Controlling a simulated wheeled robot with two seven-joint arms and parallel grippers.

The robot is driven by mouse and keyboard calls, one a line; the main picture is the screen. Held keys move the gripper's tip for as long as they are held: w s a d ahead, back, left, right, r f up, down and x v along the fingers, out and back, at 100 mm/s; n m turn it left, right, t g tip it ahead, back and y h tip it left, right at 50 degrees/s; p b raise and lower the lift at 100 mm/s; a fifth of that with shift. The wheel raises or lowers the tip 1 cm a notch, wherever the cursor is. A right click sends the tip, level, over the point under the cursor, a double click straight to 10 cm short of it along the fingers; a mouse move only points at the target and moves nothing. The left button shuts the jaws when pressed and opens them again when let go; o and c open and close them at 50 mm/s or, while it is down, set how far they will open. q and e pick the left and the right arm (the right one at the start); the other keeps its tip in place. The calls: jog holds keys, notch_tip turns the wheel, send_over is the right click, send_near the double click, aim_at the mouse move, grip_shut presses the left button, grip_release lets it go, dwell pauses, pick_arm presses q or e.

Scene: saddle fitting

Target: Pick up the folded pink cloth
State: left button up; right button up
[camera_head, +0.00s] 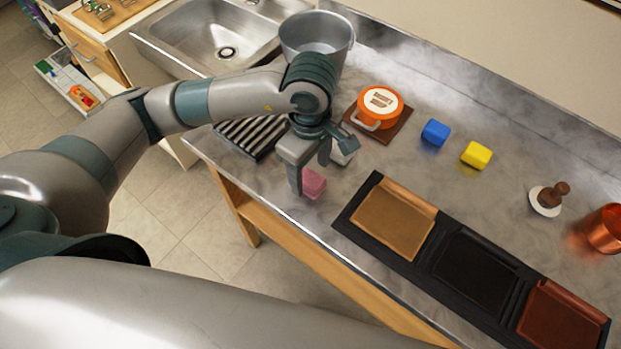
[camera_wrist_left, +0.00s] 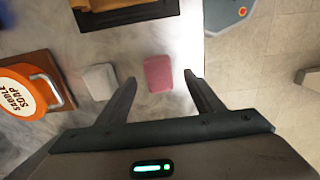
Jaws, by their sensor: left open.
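The folded pink cloth (camera_head: 313,184) lies on the grey marbled counter, near its front edge, in the head view. It also shows in the left wrist view (camera_wrist_left: 158,73), as a small pink block lying between and beyond the two fingertips. My left gripper (camera_head: 311,187) is above the cloth and open, with one finger partly in front of it. In the left wrist view the open fingers (camera_wrist_left: 163,83) are empty, one on each side of the cloth. My right gripper is not seen in either view.
A white block (camera_wrist_left: 100,81) lies close beside the cloth. An orange saddle soap tin (camera_head: 380,107) sits on a brown board. A black tray (camera_head: 345,222) with leather panels is to the right. Blue (camera_head: 435,133) and yellow (camera_head: 476,155) blocks lie farther back.

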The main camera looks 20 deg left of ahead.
aim_at(311, 179)
pick_arm(q)
jog(key=shift+w+f+p, duration=0.15)
jog(key=shift+f+p, duration=0.55)
jog(key=shift+f, duration=1.25)
jog(key=c, duration=1.2)
